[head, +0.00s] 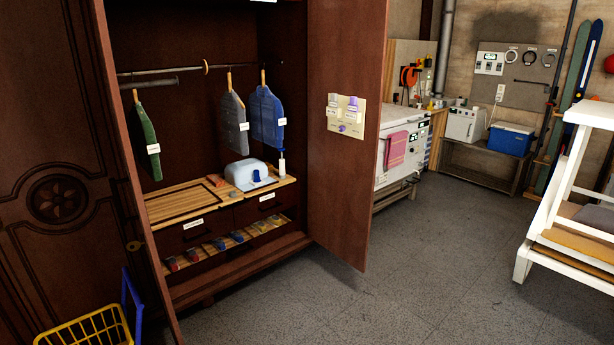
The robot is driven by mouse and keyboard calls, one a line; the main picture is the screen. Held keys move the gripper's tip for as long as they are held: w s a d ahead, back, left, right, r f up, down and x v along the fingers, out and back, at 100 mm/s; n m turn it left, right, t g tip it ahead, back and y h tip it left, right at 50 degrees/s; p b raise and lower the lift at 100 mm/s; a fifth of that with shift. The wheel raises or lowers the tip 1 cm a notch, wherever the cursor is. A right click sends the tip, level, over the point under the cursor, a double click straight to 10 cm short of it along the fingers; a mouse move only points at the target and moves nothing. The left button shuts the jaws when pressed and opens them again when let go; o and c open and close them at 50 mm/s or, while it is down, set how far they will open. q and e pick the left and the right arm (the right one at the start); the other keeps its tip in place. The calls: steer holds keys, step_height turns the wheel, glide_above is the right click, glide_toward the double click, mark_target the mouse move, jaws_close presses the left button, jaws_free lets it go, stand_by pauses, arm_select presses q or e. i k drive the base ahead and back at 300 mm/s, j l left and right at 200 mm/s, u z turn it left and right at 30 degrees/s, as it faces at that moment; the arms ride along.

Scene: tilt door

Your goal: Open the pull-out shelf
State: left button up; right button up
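The dark brown wardrobe (215,27) stands open on the left. Inside it, a light wooden slatted board (178,208) lies at mid height, with a blue-grey rounded case on its right part. Below it are two dark drawer fronts with white labels, the left one (188,234) and the right one (256,210). Lower still, a slatted wooden rack (281,221) holds several small coloured items. I cannot tell which of these is the pull-out shelf; none visibly sticks out far. Neither of my grippers is in view.
The wardrobe's right door (340,190) stands open toward me; the left door (60,190) fills the left side. A yellow basket (85,330) with a blue handle is at the bottom left. A white rack (560,220) stands at the right. The grey floor (420,280) between is clear.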

mark_target(166, 207)
steer(key=i+l+u, duration=0.1)
steer(key=i+u, duration=0.2)
steer(key=i, duration=0.25)
steer(key=i+l+u, duration=0.3)
steer(key=i, duration=0.25)
steer(key=i+l+u, duration=0.35)
steer(key=i, duration=0.15)
